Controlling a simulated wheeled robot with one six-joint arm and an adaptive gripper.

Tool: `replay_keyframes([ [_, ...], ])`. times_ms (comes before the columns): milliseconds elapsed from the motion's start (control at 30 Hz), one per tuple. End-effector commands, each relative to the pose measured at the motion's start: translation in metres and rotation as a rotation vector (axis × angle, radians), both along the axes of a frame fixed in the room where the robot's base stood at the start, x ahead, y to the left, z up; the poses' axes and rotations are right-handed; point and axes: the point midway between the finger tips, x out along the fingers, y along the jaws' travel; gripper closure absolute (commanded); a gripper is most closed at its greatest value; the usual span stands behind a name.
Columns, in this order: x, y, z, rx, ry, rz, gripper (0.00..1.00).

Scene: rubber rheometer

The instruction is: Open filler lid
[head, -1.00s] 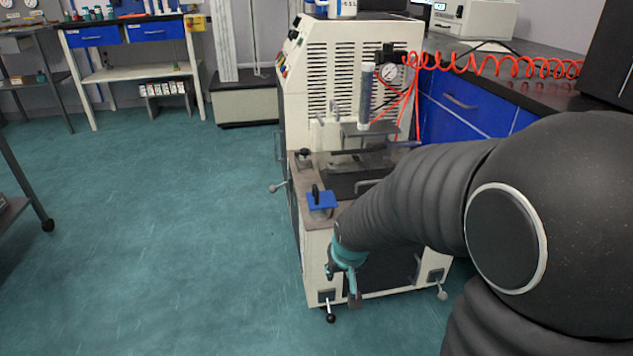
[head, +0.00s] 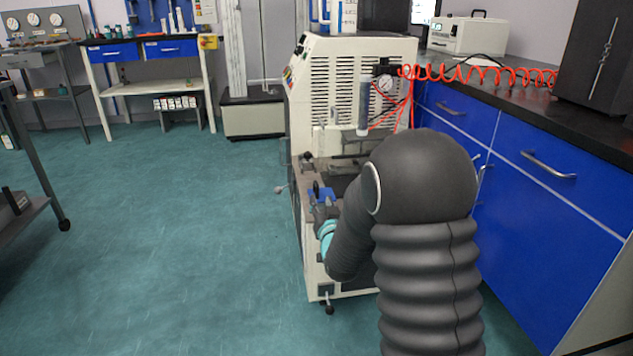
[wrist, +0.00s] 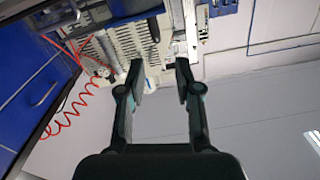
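The filler lid, which I take to be the blue piece (head: 325,193) with a black upright handle, sits on the front corner of the cream machine (head: 345,100) in the head view. It lies flat, with its lower part covered by my gripper. My gripper (head: 322,212) shows just below and in front of it, partly hidden by my arm; I cannot tell whether they touch. In the wrist view, the two fingers of my gripper (wrist: 160,70) are apart with nothing held between them. I cannot make out the lid there.
Blue cabinets (head: 540,200) with a dark worktop stand close on the right. A coiled red hose (head: 480,73) runs from the gauge (head: 384,84) along the worktop. A grey shelf cart (head: 35,170) is at the left. The green floor between is clear.

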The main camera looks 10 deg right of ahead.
Motion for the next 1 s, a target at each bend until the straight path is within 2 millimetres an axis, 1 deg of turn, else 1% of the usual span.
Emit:
replay_keyframes([
  [67, 0.006, -0.004, 0.000, 0.003, -0.001, -0.005, 0.66],
  [167, 0.019, -0.004, 0.000, 0.003, 0.000, -0.007, 0.66],
  [500, 0.081, -0.001, -0.001, 0.002, 0.002, -0.003, 0.66],
  [700, 0.114, 0.000, -0.001, 0.002, 0.003, -0.003, 0.66],
  [833, 0.127, 0.000, 0.000, 0.002, 0.001, -0.002, 0.66],
  [1000, 0.135, 0.001, 0.000, 0.002, 0.003, -0.003, 0.66],
])
